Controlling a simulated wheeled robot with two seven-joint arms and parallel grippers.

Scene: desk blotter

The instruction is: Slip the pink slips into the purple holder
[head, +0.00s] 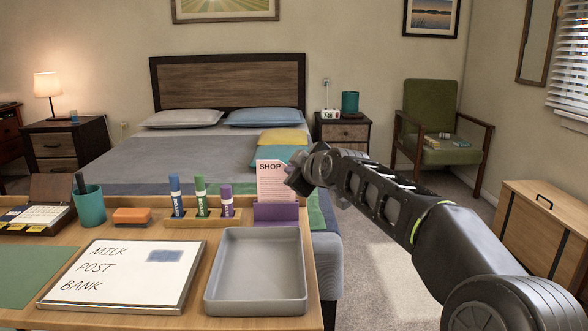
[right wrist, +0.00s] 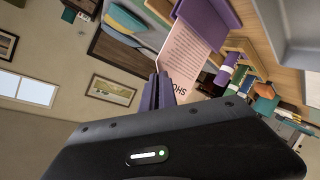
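One pink slip (head: 272,182) headed SHOP stands upright at the purple holder (head: 276,213); its lower edge meets or sits behind the holder's front, and I cannot tell how deep. The slip also shows in the right wrist view (right wrist: 186,57), with the holder (right wrist: 208,18) above it. My right gripper (head: 296,180) is at the slip's right edge, coming from the right. In the right wrist view its fingers (right wrist: 157,90) are close together and appear shut on that edge. My left gripper is not in view. No other pink slip shows.
A pen block (head: 203,219) with blue, green and purple markers stands left of the holder. A grey tray (head: 257,305) lies in front. A whiteboard (head: 125,285), an orange eraser (head: 132,216) and a teal cup (head: 89,205) are further left. Free space lies right of the desk.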

